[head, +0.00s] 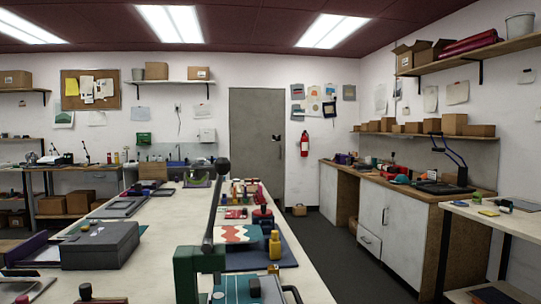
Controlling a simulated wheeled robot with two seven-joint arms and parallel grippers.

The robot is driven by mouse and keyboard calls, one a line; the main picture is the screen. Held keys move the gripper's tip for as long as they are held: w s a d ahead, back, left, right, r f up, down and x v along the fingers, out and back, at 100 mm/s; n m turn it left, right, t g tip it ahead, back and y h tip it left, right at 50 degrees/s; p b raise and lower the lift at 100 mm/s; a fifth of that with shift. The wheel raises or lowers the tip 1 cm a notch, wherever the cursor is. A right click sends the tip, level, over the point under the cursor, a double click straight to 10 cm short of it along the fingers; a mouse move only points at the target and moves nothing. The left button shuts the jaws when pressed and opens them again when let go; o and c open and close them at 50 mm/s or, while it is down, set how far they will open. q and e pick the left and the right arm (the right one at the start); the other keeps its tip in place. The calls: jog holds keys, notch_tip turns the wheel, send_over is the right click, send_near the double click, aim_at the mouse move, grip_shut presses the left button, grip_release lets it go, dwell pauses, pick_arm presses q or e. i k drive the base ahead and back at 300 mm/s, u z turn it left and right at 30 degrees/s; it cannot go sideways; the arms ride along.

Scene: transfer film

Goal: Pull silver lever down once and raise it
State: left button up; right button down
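A grey metal lever (213,212) with a black ball knob (223,167) stands nearly upright, leaning slightly right at the top. Its lower end meets a green press-like machine (187,272) at the front of the long pale table. The machine's base is cut off by the bottom edge of the view. Neither my left nor my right gripper shows in the head view.
The long table (140,255) carries a grey case (100,245) left of the lever. A patterned red and white sheet (238,234), a yellow bottle (275,243) and a dark red bottle (263,217) lie or stand right of it. A floor aisle (340,260) runs right of the table.

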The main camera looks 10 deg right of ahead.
aim_at(222, 165)
jog(key=i, duration=0.95)
jog(key=k, duration=0.5)
